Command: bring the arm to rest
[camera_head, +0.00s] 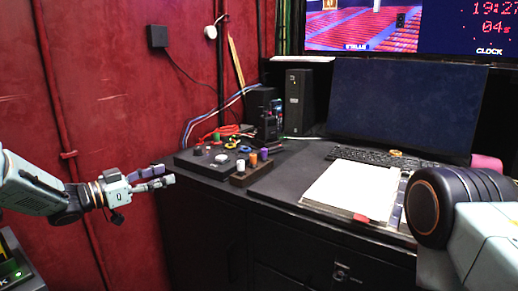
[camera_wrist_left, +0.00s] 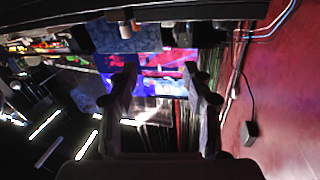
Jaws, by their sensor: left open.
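My left gripper (camera_head: 160,178) is at the left in the head view, in front of the red wall and a little left of the desk's corner. In the left wrist view its two dark fingers (camera_wrist_left: 162,105) stand apart with nothing between them. A bulky part of my right arm (camera_head: 470,225) fills the lower right of the head view; its gripper is not seen. A dark panel with buttons (camera_head: 215,158) lies on the desk's left end, to the right of my left gripper and apart from it.
The black desk (camera_head: 275,205) carries an open book (camera_head: 352,190), a keyboard (camera_head: 375,157) and a dark monitor (camera_head: 395,108). A block with coloured pegs (camera_head: 250,172) sits by the desk's front edge. A red wall (camera_head: 110,90) with pipes stands at left.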

